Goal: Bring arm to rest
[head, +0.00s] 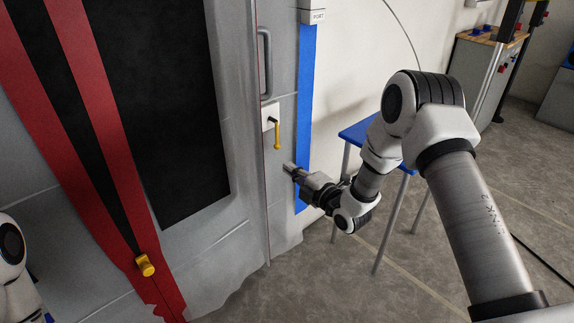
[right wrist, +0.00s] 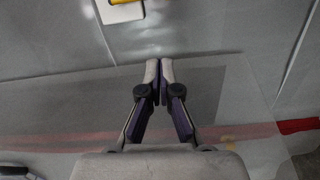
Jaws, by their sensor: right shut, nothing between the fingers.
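My right arm reaches in from the right in the head view. Its gripper (head: 290,169) points left toward the grey machine front, a little below the yellow lever handle (head: 277,135) on its white plate. In the right wrist view the right gripper (right wrist: 160,66) is shut with its fingertips together and nothing between them. The white plate (right wrist: 121,11) shows at the top of that view, with part of the yellow handle at its edge. The gripper appears apart from the handle. My left arm shows only in part at the lower left of the head view; its gripper is not visible.
The grey cabinet (head: 200,230) with a dark window and red stripes fills the left. A yellow knob (head: 145,265) sits low on it. A blue-topped stool (head: 357,132) stands behind my right arm. A workbench (head: 480,75) stands farther back. Bare floor lies between.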

